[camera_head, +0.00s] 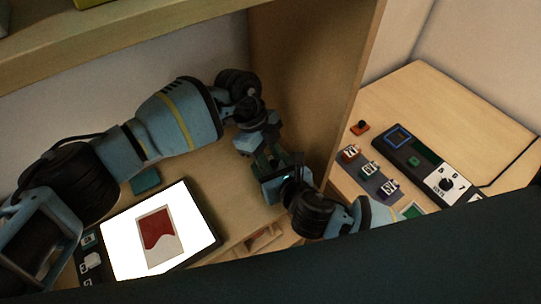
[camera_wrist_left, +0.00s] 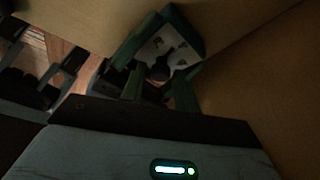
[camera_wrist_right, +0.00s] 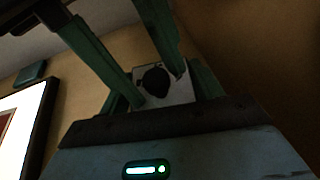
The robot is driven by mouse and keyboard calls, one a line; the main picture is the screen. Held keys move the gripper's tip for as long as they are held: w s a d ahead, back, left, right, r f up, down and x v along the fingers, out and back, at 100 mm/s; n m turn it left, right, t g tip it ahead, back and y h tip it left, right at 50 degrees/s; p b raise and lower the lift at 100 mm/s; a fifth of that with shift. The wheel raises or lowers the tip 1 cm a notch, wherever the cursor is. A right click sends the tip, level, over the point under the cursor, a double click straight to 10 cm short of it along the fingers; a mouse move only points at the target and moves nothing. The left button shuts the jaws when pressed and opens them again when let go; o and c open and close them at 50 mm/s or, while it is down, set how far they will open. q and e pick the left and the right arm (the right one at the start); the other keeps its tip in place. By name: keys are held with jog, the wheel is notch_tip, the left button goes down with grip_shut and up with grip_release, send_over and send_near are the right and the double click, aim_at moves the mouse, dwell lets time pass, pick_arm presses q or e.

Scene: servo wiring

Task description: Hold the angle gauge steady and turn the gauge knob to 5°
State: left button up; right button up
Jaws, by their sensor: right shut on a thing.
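The angle gauge (camera_wrist_right: 182,91) is a small block with a pale face and a round black knob (camera_wrist_right: 155,80). My right gripper (camera_head: 275,172) is shut on the gauge body, one finger on each side. The gauge also shows in the left wrist view (camera_wrist_left: 181,51), its pale face with dark marks turned towards my left gripper (camera_head: 265,152). The left fingers stand apart, one on either side of the knob (camera_wrist_left: 159,71); whether they touch it I cannot tell. The scale reading is too small and dark to read. In the head view the grippers mostly hide the gauge.
A bright tablet-like screen (camera_head: 198,222) lies on the desk at lower left. A wooden side panel (camera_head: 305,75) stands close behind both grippers, with a shelf (camera_head: 130,45) above. Beyond the panel, a table holds a dark control panel (camera_head: 394,149) and small switch modules (camera_head: 369,170).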

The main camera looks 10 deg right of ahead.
pick_arm(q)
grip_shut()
jog(key=shift+w+d+m+g+y, duration=0.1)
jog(key=shift+m+g+y, duration=0.3)
jog(key=shift+m, duration=1)
grip_release()
jog(key=v, duration=1.2)
